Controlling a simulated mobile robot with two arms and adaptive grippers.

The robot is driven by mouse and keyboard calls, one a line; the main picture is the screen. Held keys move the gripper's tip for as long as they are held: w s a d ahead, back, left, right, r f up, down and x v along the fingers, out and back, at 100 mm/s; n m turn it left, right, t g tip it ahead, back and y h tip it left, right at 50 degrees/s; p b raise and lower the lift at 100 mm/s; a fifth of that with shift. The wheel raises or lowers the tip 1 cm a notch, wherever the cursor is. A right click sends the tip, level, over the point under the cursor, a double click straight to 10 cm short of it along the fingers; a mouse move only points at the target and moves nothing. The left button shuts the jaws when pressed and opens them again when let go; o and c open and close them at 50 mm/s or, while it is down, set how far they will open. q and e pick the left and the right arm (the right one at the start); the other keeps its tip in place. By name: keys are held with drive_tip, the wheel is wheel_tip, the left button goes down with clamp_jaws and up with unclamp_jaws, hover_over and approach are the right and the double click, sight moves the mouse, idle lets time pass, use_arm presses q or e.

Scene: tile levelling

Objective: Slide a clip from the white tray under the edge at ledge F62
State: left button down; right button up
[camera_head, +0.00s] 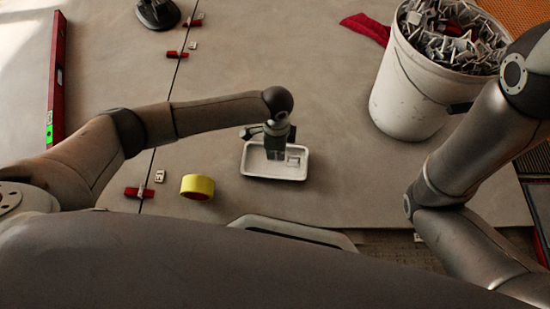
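The white tray (258,174) lies on the large grey tiles near the middle of the view. A small pale clip (293,161) lies in its right part. My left gripper (275,156) points down over the tray, just left of that clip. Its fingertips are small and dark, and I cannot tell whether they are open or shut. Small tags stand by the tile joint: a near tag (160,176), a middle tag (193,46) and a far one (199,16). Their print is too small to read, so I cannot tell which is F62. My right gripper is out of view.
Red pieces sit along the joint, one near (138,193) and one farther off (177,54). A yellow tape roll (197,187) lies left of the tray. A white bucket (405,100) full of grey clips stands right. A red level (56,80) lies left.

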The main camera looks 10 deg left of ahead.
use_arm(q)
drive_tip(key=shift+w+a+f+b, duration=0.2)
drive_tip(key=shift+w+f+b, duration=0.1)
drive_tip(key=shift+f+b, duration=0.2)
wheel_tip(320, 180, down, 2)
drive_tip(key=shift+f+b, duration=0.15)
drive_tip(key=shift+b, duration=0.15)
drive_tip(key=shift+f, duration=0.15)
drive_tip(key=shift+f, duration=0.15)
drive_tip(key=c, duration=1.6)
unclamp_jaws()
drive_tip(key=shift+c, duration=0.2)
